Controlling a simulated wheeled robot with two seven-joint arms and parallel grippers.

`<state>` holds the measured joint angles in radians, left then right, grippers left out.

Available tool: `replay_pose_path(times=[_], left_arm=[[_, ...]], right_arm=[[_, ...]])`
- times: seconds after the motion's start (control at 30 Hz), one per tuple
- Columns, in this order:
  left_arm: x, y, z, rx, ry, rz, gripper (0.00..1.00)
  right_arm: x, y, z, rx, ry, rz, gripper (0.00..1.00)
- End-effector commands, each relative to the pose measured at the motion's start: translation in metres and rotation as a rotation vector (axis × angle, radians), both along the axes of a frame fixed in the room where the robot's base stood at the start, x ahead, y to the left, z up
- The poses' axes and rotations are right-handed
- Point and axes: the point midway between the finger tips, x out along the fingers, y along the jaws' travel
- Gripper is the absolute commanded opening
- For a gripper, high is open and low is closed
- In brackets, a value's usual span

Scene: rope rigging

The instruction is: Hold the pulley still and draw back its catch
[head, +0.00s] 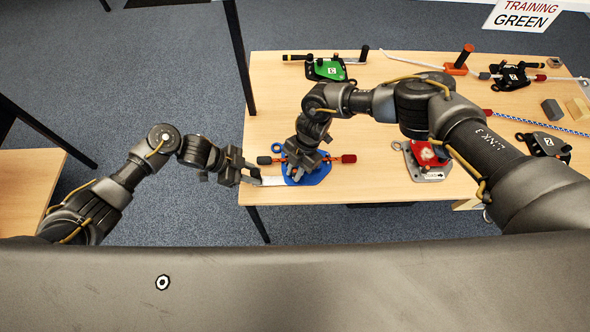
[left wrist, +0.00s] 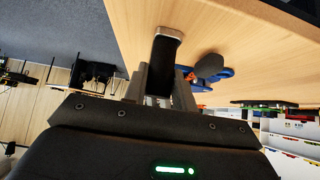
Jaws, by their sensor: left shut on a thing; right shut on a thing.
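A blue pulley (head: 322,172) lies at the left front of the wooden table, with an orange bar, a black knob (head: 264,160) and a red knob (head: 349,158). My right gripper (head: 302,172) is over its middle, shut on part of it; the gripper hides the exact grip. My left gripper (head: 250,178) is at the table's left edge, shut on a dark bar. This bar shows in the left wrist view (left wrist: 163,60) with a pale end, and the blue pulley (left wrist: 222,74) lies right of it. I cannot tell how the bar joins the pulley.
A green pulley (head: 325,69) lies at the back of the table. A red pulley (head: 426,154) lies right of my right gripper. Black pulleys (head: 510,77), a rope (head: 535,122) and small blocks (head: 552,110) are farther right.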

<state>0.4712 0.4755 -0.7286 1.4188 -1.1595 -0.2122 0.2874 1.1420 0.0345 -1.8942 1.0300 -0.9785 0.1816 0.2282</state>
Motion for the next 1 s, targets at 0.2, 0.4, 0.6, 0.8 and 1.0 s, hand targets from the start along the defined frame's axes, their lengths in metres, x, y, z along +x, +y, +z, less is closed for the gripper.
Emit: replay_pose_path(times=[0.2,0.4,0.6,0.8,1.0], left_arm=[[-0.001,0.000,0.000,0.001,0.001,-0.001,0.00],[0.000,0.000,-0.001,0.001,0.001,0.000,0.00],[0.001,0.001,0.000,0.002,0.001,0.004,0.00],[0.001,0.001,0.000,0.002,0.000,0.004,0.00],[0.001,0.001,0.000,0.001,0.000,0.003,0.00]], right_arm=[[-0.002,0.000,0.000,0.000,0.002,-0.001,0.00],[-0.020,0.000,0.000,0.001,0.003,0.001,0.00],[-0.021,0.001,0.000,0.001,0.001,0.002,0.00],[-0.021,0.001,0.000,0.001,0.001,0.002,0.37],[-0.020,0.000,0.000,0.000,0.000,0.001,0.41]])
